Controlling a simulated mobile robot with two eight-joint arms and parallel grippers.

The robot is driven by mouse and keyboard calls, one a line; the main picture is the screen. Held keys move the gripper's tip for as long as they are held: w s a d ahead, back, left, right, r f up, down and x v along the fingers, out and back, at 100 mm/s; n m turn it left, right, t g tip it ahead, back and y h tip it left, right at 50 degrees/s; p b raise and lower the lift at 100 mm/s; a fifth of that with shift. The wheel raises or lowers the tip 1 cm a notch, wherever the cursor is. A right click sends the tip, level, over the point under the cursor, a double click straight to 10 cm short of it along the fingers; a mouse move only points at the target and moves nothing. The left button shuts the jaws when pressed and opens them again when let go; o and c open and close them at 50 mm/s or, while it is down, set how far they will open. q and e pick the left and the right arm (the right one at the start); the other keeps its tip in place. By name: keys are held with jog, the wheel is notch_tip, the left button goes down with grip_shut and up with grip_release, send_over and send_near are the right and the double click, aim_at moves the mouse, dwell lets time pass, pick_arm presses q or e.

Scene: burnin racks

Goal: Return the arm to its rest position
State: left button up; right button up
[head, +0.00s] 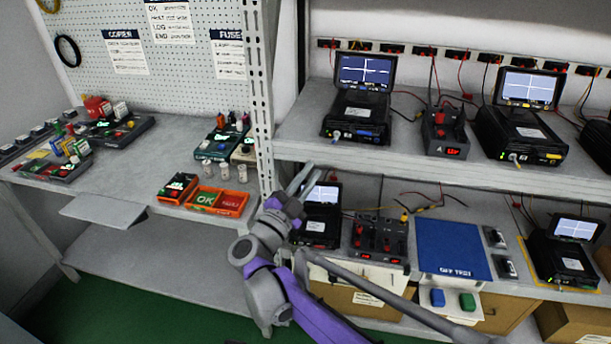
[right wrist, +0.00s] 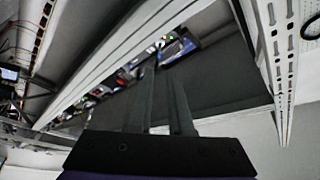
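My right arm reaches up from the bottom middle of the head view, with purple and grey links. The gripper is open and empty. Whether its fingers touch the post or shelf I cannot tell. My left gripper is not in view.
The upper shelf (head: 300,130) holds screen units and a small red-display box (head: 445,132). The lower shelf holds a blue mat (head: 452,248) and another screen unit (head: 565,250). A metal post (head: 259,90) stands beside the left bench, which carries an orange tray (head: 218,203). Green floor shows below.

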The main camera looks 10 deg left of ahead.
jog(key=shift+s, duration=0.1)
jog(key=shift+f, duration=0.1)
dwell(0.3)
jog(key=s+d+r+n+g+y+p, duration=0.25)
jog(key=d+r+n+y, duration=0.25)
jog(key=d+n+y, duration=0.5)
jog(key=s+d+f+n+g+p, duration=0.1)
jog(key=s+d+f+g, duration=0.3)
jog(key=s, duration=0.5)
jog(key=s+d+f+n+g+h+p, duration=0.1)
jog(key=s+d+f+g, duration=0.3)
jog(key=s+d+f, duration=0.4)
jog(key=s+d+f+n+g+h+p, duration=0.1)
jog(key=s+d+f+g, duration=0.3)
jog(key=s, duration=0.7)
notch_tip(320, 180, down, 4)
jog(key=shift+s+d+n+p, duration=0.15)
jog(key=shift+d+n+p, duration=0.25)
jog(key=shift+d+p, duration=0.6)
